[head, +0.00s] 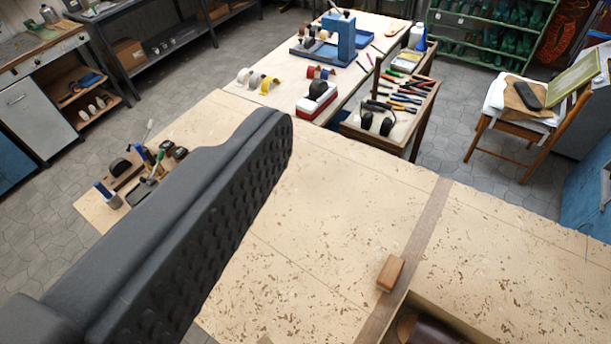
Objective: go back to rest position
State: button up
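My gripper (272,150) shows as one large dark grey finger reaching from the lower left corner to the middle of the head view. Its dimpled inner pad faces right and is bare, with nothing pressed against it. The other finger is outside the picture. The gripper looks open and empty. The finger is over the pale, speckled workbench (320,215) and hides part of its left side. How high it is above the bench is hard to tell.
A small wooden block (390,273) lies on the bench near an open box (450,322) holding something dark brown. Small tools and bottles (140,170) stand at the bench's left end. Beyond are a tool tray (400,100), a chair (515,125) and green shelves (490,30). The bench middle is clear.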

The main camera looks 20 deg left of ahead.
jog(key=shift+f, duration=0.1)
notch_tip(320, 180, down, 12)
jog(key=b, duration=1.2)
